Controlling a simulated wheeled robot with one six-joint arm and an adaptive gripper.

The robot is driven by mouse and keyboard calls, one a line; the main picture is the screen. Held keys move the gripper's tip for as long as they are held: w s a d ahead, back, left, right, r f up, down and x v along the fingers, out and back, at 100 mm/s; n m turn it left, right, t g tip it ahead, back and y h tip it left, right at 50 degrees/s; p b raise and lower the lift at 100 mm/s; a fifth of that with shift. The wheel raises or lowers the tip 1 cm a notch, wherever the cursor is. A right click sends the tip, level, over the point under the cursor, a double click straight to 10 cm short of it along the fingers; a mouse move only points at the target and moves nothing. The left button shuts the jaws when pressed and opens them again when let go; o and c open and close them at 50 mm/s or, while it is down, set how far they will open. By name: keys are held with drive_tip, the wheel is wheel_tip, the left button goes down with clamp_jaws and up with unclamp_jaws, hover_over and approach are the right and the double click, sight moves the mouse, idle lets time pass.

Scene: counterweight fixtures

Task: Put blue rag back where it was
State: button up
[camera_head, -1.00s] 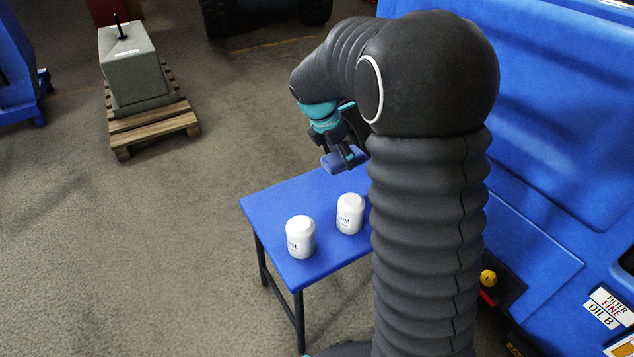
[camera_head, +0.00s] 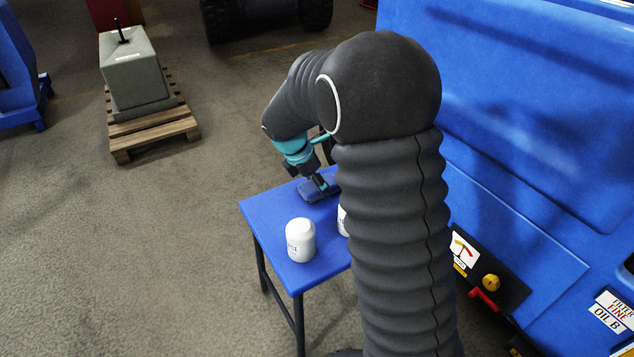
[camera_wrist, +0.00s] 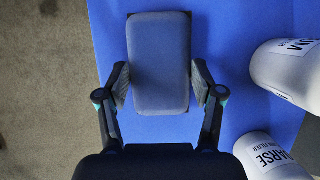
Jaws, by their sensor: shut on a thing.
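The blue rag (camera_wrist: 159,65) is a dark blue, rounded block between my gripper's fingers in the wrist view. In the head view the rag (camera_head: 312,192) is low at the far part of the small blue table (camera_head: 262,213). My gripper (camera_wrist: 160,90) is shut on the rag from both sides. In the head view my gripper (camera_head: 318,183) points down at the tabletop. I cannot tell whether the rag touches the table.
A white jar (camera_head: 300,240) stands on the table's near part. A second white jar (camera_head: 342,219) is mostly hidden behind my arm. A large blue machine (camera_head: 520,120) stands at the right. A grey block (camera_head: 138,72) rests on a wooden pallet (camera_head: 150,132) at the back left.

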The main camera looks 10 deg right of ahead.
drive_tip(key=shift+f, duration=0.1)
drive_tip(key=o, duration=1.1)
drive_tip(key=p+v, duration=0.2)
drive_tip(key=v, duration=0.9)
drive_tip(key=s+d+r+m+y, duration=0.2)
drive_tip(key=s+d+r+m, duration=0.1)
drive_tip(key=s+r+m, duration=0.4)
drive_tip(key=s+d+m+t+y, duration=0.2)
drive_tip(key=s+m+t, duration=0.2)
drive_tip(key=s+m, duration=1)
drive_tip(key=s, duration=0.8)
drive_tip(key=shift+m, duration=0.3)
